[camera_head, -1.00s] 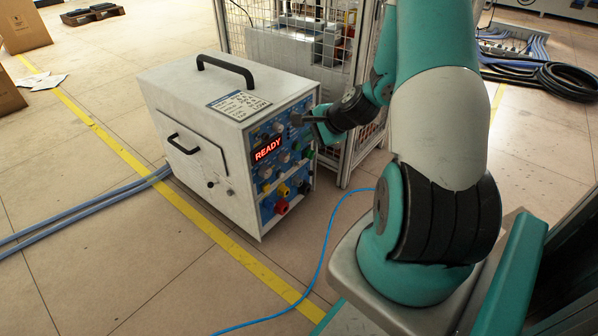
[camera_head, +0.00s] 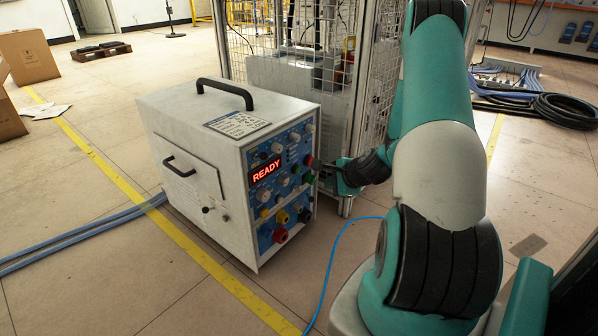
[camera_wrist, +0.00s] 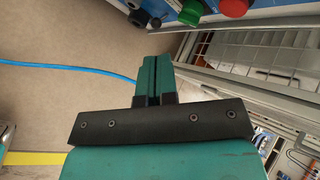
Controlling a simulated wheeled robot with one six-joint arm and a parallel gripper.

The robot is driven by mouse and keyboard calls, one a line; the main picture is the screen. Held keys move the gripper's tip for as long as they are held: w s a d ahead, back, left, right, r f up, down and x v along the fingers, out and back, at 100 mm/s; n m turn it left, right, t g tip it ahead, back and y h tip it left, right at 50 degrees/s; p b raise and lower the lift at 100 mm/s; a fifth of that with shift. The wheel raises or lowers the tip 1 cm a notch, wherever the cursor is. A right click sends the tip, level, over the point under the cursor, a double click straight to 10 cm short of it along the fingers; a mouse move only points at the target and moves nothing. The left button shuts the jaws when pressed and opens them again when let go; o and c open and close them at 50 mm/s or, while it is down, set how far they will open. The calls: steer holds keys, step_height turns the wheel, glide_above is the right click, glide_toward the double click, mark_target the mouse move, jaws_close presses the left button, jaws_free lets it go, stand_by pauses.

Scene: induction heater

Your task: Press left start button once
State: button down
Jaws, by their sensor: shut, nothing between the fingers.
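The white induction heater (camera_head: 200,180) stands on the floor, its blue control panel facing right in the head view. Its display (camera_head: 266,171) reads READY in red. A green button (camera_head: 309,177) and a red button (camera_head: 308,160) sit near the panel's right edge. The green button (camera_wrist: 191,12) and red button (camera_wrist: 235,7) also show at the top of the wrist view. My gripper (camera_head: 322,167) is just right of these buttons. In the wrist view my gripper's fingers (camera_wrist: 154,62) are together and empty, with a gap to the green button. I cannot read any button labels.
A wire-mesh cage (camera_head: 300,90) stands close behind the heater. A blue cable (camera_head: 337,245) lies on the floor before it. Several knobs and coloured sockets (camera_head: 280,234) crowd the panel. Open floor lies at the left, with a yellow line (camera_head: 190,250).

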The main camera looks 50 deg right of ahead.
steer(key=w+p, duration=0.1)
steer(key=w, duration=0.6)
steer(key=shift+a, duration=0.3)
steer(key=shift+w, duration=0.2)
stand_by(1.6)
steer(key=shift+w+p, duration=0.3)
steer(key=shift+p, duration=0.15)
steer(key=shift+w, duration=0.45)
stand_by(0.3)
steer(key=shift+s, duration=0.1)
steer(key=shift+s+p, duration=0.45)
steer(key=shift+s, duration=0.35)
steer(key=shift+s+d, duration=0.2)
steer(key=shift+s, duration=2.25)
